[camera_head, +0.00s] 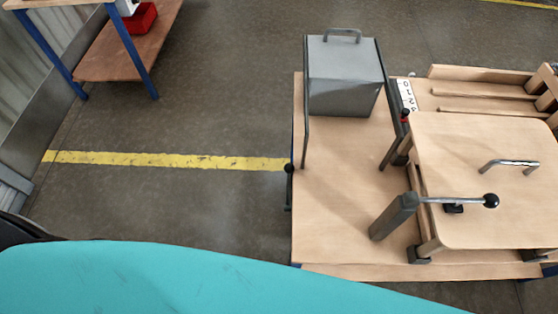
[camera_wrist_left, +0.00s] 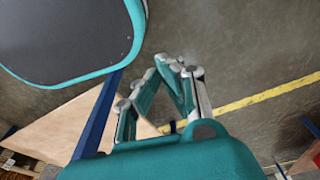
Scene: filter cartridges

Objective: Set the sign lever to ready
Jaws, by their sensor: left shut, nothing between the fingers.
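A chrome lever with a black ball knob (camera_head: 491,200) reaches right from a grey post (camera_head: 395,217) over a pale wooden board on the bench. A smaller lever with a red knob (camera_head: 405,117) stands by a numbered plate (camera_head: 406,95). Another black knob (camera_head: 289,168) is at the bench's left edge. No readable sign shows, so I cannot tell which is the sign lever. My left gripper (camera_wrist_left: 172,65) is shut and empty in the left wrist view, above the floor and apart from these levers. My right gripper is not in view.
A grey metal box with a handle (camera_head: 345,78) stands on the wooden bench (camera_head: 340,225). The handled board (camera_head: 450,150) covers the bench's right side. A blue-legged table (camera_head: 125,50) with a red bin (camera_head: 140,20) is at upper left. Open floor lies between.

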